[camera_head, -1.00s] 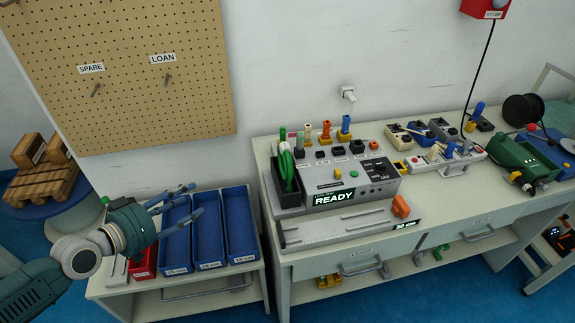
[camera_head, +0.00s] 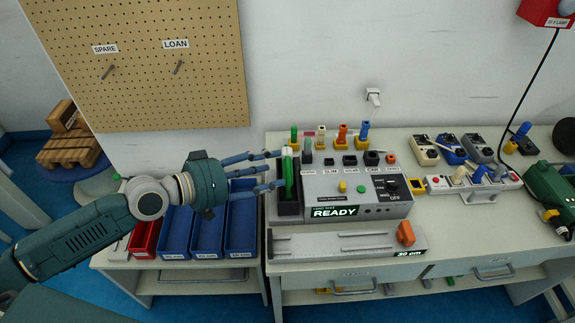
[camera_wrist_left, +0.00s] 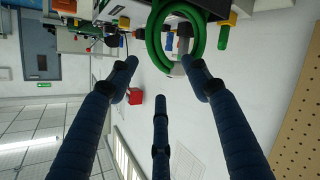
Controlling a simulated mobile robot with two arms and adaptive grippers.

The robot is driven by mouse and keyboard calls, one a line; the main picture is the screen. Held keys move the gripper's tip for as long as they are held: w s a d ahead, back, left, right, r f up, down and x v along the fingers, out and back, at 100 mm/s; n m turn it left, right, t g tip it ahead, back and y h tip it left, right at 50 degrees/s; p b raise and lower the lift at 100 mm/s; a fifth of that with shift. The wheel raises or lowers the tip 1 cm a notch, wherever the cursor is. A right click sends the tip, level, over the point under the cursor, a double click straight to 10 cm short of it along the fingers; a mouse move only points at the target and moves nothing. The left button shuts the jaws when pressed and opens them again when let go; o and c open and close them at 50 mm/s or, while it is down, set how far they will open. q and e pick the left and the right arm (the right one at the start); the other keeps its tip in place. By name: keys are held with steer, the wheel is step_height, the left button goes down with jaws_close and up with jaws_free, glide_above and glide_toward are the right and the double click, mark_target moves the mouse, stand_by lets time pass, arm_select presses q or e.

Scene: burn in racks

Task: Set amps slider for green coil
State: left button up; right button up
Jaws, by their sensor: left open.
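The green coil (camera_head: 289,178) stands in a black holder at the left end of the grey tester (camera_head: 350,186), whose display reads READY. In the left wrist view the green coil (camera_wrist_left: 153,48) shows as a loop just beyond the fingertips. My left gripper (camera_head: 277,170) is open, its blue fingers reaching right to the coil; I cannot tell whether they touch it. An orange sliding block (camera_head: 405,233) sits near the right end of a grey rail marked 30 cm. I cannot make out which control is the amps slider.
Blue bins (camera_head: 208,232) and a red bin (camera_head: 146,237) lie below my left arm. Coloured plugs stand behind the tester. Small boxes (camera_head: 452,148) and a white strip (camera_head: 470,183) lie to its right. The bench front right of the rail is clear.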

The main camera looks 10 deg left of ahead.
mark_target(286, 167)
arm_select(q)
steer(key=p+x, duration=0.1)
steer(key=x, duration=0.2)
steer(key=shift+d+r+p, duration=0.15)
steer(key=shift+d+p, duration=0.1)
steer(key=shift+p, duration=0.1)
steer(key=x, duration=0.2)
steer(key=shift+w+d+f+p, duration=0.15)
steer(key=shift+w+f+p, duration=0.1)
steer(key=shift+p, duration=0.15)
steer(key=shift+w+d+f, duration=0.2)
steer(key=shift+d+f, duration=0.05)
steer(key=shift+d, duration=0.05)
steer(key=shift+s+a, duration=0.1)
steer(key=c, duration=0.4)
jaws_close()
arm_select(e)
steer(key=shift+w+d+r, duration=0.5)
steer(key=shift+w+r, duration=0.1)
steer(key=shift+r, duration=0.1)
steer(key=shift+w+d+r, duration=0.45)
steer(key=shift+w+r, duration=0.1)
steer(key=shift+r, duration=0.15)
